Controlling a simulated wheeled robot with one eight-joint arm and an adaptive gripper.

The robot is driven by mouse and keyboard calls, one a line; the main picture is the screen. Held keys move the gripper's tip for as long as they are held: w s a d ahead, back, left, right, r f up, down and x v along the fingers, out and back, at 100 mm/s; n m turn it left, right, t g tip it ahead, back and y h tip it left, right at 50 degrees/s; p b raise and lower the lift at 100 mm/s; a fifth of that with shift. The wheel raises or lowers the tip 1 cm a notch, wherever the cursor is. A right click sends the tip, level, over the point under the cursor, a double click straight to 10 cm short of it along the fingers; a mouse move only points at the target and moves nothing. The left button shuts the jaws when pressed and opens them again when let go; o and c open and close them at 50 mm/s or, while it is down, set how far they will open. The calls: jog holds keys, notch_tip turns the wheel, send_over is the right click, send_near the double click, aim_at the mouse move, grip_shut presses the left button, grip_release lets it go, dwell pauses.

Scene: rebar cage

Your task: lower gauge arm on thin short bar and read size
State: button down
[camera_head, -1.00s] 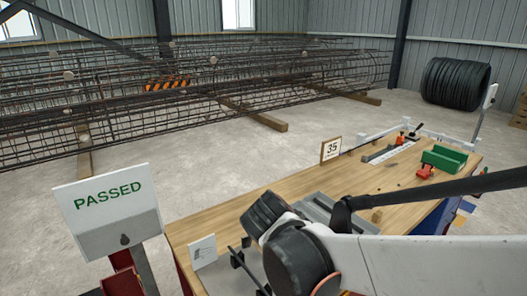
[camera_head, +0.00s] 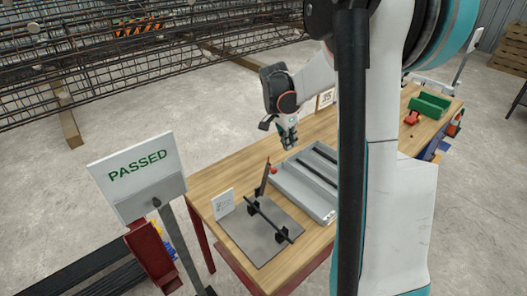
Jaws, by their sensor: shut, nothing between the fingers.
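A thin dark short bar (camera_head: 268,220) lies across black supports on a grey gauge plate (camera_head: 240,232) at the near end of the wooden bench. A dark gauge arm (camera_head: 263,181) stands raised and tilted at the far end of the plate, apart from most of the bar. A small red knob (camera_head: 273,170) shows beside its top. My gripper (camera_head: 291,145) points down above the bench, behind and slightly right of the gauge arm. It is shut and empty, and appears clear of the arm. No size reading is legible.
A grey tray (camera_head: 284,184) with dark bars lies right of the gauge. A small white card (camera_head: 222,204) stands on its left. A PASSED sign (camera_head: 138,172) stands left of the bench. A green bin (camera_head: 430,105) is at the far right. My arm hides the bench's middle.

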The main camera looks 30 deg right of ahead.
jog(key=b+x, duration=0.2)
jog(key=x, duration=0.8)
jog(key=a, duration=0.2)
jog(key=w+a+b, duration=0.1)
jog(key=a, duration=0.1)
jog(key=shift+a+r, duration=0.1)
jog(key=shift+w+a, duration=0.1)
jog(key=shift+w, duration=0.05)
